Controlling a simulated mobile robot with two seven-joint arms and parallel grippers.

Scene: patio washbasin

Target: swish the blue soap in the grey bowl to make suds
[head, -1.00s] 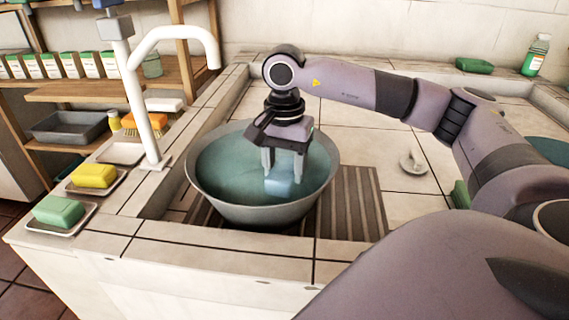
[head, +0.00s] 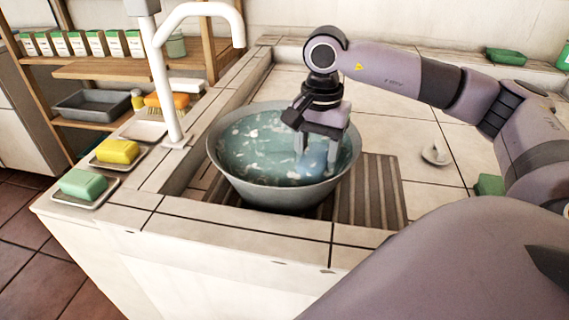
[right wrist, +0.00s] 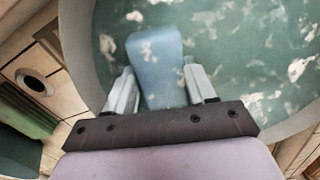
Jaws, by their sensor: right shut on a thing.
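The grey bowl (head: 250,187) stands on the slatted rack in the basin, filled with teal water. White patches of suds (head: 262,135) float on the water. My right gripper (head: 316,160) reaches down into the bowl at its right side. It is shut on the blue soap (head: 313,163), which is in the water. In the right wrist view the blue soap (right wrist: 157,68) sits between the two fingers, with bits of foam around it. My left gripper is not in view.
A white tap (head: 170,75) rises left of the bowl. A yellow soap (head: 117,151) and a green soap (head: 83,184) lie on dishes on the left ledge. The dark slatted rack (head: 384,190) shows right of the bowl. Pale tiles beyond it are mostly clear.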

